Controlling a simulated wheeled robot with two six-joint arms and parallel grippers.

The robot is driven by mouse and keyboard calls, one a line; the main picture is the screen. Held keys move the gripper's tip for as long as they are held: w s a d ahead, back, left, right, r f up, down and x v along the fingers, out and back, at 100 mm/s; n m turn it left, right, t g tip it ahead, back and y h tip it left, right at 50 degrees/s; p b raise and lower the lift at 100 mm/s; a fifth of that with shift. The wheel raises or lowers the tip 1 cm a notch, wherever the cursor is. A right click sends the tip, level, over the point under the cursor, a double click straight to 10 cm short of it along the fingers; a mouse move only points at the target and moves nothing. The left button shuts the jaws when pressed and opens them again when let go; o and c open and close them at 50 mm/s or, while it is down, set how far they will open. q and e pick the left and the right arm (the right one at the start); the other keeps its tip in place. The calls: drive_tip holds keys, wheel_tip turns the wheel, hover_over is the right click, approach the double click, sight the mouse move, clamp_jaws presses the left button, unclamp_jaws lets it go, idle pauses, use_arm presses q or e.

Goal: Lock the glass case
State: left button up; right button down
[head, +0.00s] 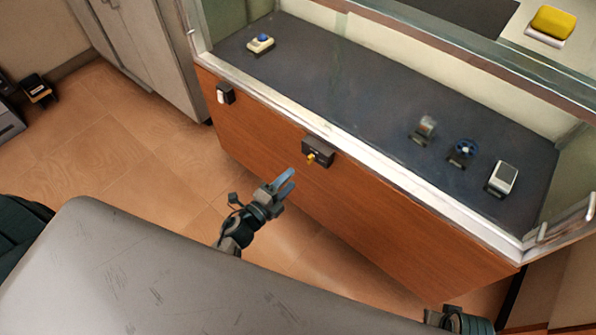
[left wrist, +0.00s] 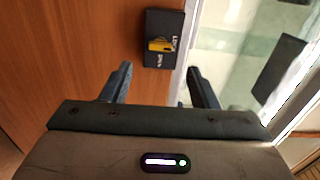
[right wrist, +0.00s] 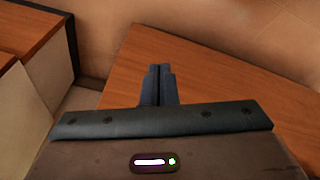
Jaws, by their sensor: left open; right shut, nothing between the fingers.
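The glass case (head: 330,122) has a metal frame, a dark inner floor and a brown wooden front. A black lock box (head: 318,151) with a yellow key or knob (head: 312,158) sits on the front just below the metal rail. In the left wrist view the lock box (left wrist: 163,22) and its yellow knob (left wrist: 160,45) lie ahead, between the finger lines. My left gripper (head: 284,182) is open and empty, below and left of the lock, apart from it. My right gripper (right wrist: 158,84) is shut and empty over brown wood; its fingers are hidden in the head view.
A white switch on a dark mount (head: 224,94) sits on the front's left. Inside the case are a button box (head: 261,43), a blue wheel (head: 465,149) and a white pedal-like item (head: 502,178). A pale cabinet (head: 150,50) stands left. Floor (head: 110,150) is clear.

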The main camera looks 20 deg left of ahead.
use_arm(q)
drive_tip(key=shift+v, duration=1.3)
use_arm(e)
drive_tip(key=shift+r, duration=0.7)
use_arm(q)
drive_tip(key=shift+f, duration=0.1)
